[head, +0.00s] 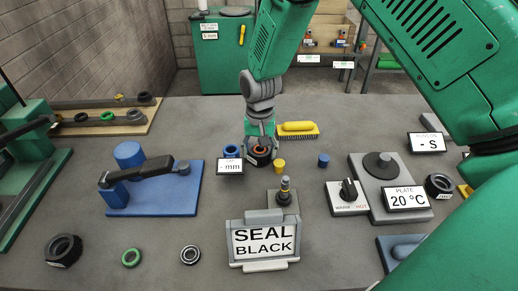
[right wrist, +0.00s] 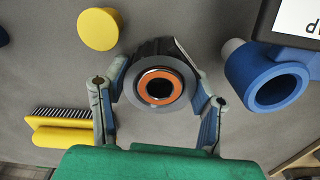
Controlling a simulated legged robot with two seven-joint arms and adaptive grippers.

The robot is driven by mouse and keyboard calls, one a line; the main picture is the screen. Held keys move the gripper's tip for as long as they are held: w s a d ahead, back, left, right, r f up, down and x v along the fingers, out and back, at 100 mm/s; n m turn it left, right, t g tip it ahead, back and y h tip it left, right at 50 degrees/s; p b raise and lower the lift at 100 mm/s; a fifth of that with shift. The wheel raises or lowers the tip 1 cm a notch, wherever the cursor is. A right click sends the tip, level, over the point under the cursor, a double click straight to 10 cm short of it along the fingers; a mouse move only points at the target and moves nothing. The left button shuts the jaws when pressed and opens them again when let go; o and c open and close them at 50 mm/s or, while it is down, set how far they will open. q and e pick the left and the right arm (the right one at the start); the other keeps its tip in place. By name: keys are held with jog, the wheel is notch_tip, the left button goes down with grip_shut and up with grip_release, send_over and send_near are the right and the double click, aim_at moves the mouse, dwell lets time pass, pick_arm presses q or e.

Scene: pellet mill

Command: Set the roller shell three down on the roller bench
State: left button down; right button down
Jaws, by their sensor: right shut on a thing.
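My right gripper (head: 260,146) reaches down to the middle of the grey bench top (head: 200,215). It is shut on a dark ribbed roller shell (head: 262,158) with an orange ring inside its bore. In the right wrist view the shell (right wrist: 160,87) sits between the two fingers, its open end facing the camera. The shell is at or just above the bench surface; I cannot tell whether it touches. Other dark shells lie at the front left (head: 63,250) and at the right (head: 438,187). No number is readable on them. My left gripper is not in view.
Close by are a blue ring gauge with a "mm" display (head: 230,167), a yellow cylinder (head: 279,166) and a yellow brush (head: 298,129). A "SEAL BLACK" sign (head: 264,241) stands in front. A blue fixture (head: 152,187) is left, a heater plate (head: 379,165) right.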

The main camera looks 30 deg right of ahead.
jog(key=shift+f, duration=0.1)
dwell(0.6)
grip_release()
jog(key=shift+f, duration=0.1)
jog(key=shift+p, duration=0.3)
dwell(0.3)
notch_tip(320, 180, up, 9)
jog(key=p, duration=0.8)
dwell(0.5)
dwell(0.4)
